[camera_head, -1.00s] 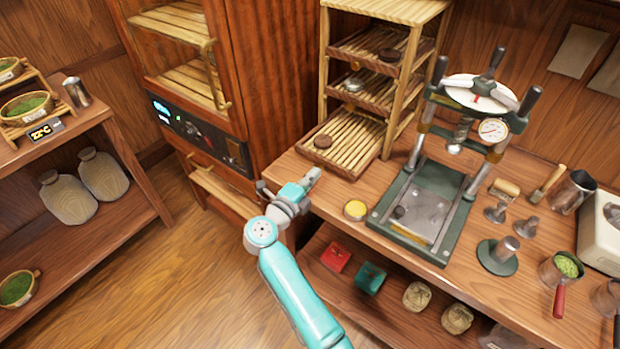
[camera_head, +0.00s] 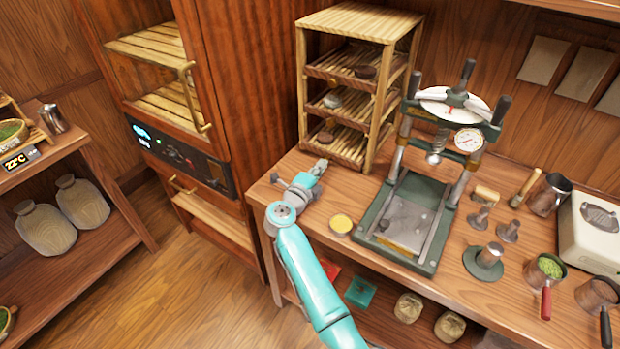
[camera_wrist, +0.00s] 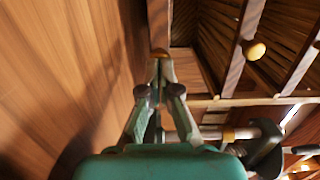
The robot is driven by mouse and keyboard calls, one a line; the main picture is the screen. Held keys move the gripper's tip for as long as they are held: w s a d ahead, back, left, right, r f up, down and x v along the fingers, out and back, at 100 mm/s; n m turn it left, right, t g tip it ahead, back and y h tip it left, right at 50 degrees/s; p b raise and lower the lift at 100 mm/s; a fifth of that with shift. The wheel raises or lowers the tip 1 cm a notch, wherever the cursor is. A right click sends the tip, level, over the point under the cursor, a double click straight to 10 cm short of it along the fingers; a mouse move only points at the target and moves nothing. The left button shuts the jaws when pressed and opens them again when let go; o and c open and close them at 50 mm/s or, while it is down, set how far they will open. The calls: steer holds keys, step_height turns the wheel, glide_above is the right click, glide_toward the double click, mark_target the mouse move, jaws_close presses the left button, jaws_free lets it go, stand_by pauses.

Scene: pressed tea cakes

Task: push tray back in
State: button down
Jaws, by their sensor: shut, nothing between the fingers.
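The small wooden rack (camera_head: 390,88) stands on the bench at the back, with slatted trays on three levels. My gripper (camera_head: 321,165) is shut and empty, just in front of the bottom tray, low over the bench.
A tall wooden cabinet (camera_head: 235,80) rises close on the left.

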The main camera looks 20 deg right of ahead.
mark_target(326, 158)
steer(key=x, duration=0.3)
steer(key=shift+s+r, duration=0.1)
steer(key=shift+d+r, duration=0.1)
steer(key=shift+d, duration=0.05)
stand_by(0.4)
